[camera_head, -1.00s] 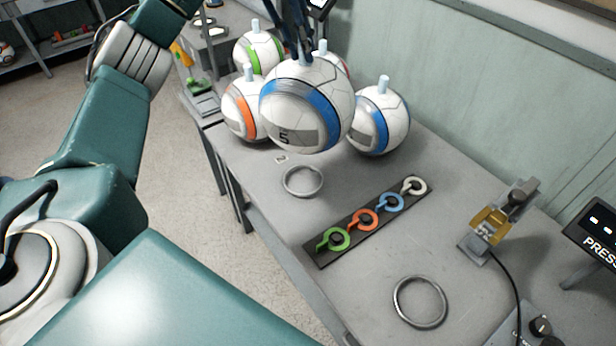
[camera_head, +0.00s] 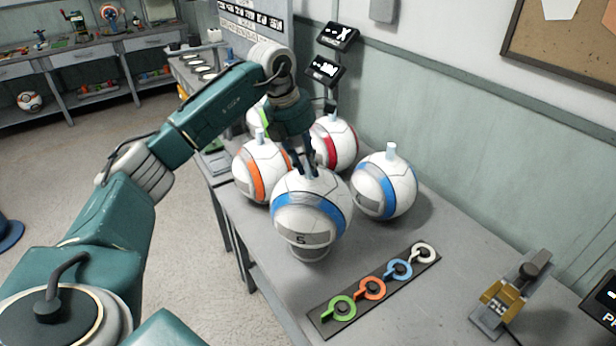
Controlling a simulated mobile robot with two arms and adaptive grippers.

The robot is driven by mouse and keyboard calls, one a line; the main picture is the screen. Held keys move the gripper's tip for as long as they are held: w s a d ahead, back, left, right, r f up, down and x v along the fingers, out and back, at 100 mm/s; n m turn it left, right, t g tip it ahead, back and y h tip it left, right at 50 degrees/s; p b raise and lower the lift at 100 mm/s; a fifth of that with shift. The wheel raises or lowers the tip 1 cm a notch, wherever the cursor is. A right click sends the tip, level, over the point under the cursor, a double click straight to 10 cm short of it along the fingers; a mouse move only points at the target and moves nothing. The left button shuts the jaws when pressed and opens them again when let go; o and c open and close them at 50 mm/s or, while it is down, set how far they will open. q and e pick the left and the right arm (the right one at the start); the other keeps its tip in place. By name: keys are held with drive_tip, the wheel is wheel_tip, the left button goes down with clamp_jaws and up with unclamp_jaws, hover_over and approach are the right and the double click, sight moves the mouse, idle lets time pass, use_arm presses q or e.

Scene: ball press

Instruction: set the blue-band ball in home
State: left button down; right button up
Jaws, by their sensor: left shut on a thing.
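A white ball with a blue band and the number 5 (camera_head: 308,215) is upright near the left edge of the grey table. My left gripper (camera_head: 309,172) comes down from above and is shut at the top of this ball; its grip point is mostly hidden by the fingers. A grey metal ring (camera_head: 309,255) shows just under the ball, which covers most of it. The ball looks to be at or in the ring, but I cannot tell if its weight rests there. A second blue-band ball (camera_head: 384,188) stands behind to the right. My right gripper is not in view.
An orange-band ball (camera_head: 261,170), a red-band ball (camera_head: 333,144) and a partly hidden green-band ball (camera_head: 256,118) stand close behind. A dark strip with coloured rings (camera_head: 372,290) lies in front. A yellow-grey device (camera_head: 508,297) stands at right.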

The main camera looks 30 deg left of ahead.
sight(308, 176)
use_arm(q)
drive_tip(key=shift+f+p, duration=0.35)
drive_tip(key=shift+f, duration=1.95)
drive_tip(key=c, duration=1.9)
unclamp_jaws()
drive_tip(key=shift+f, duration=0.2)
drive_tip(key=shift+c, duration=0.2)
drive_tip(key=o, duration=0.5)
drive_tip(key=shift+c, duration=0.2)
drive_tip(key=shift+r, duration=0.2)
drive_tip(key=b+v, duration=0.2)
drive_tip(key=v, duration=1)
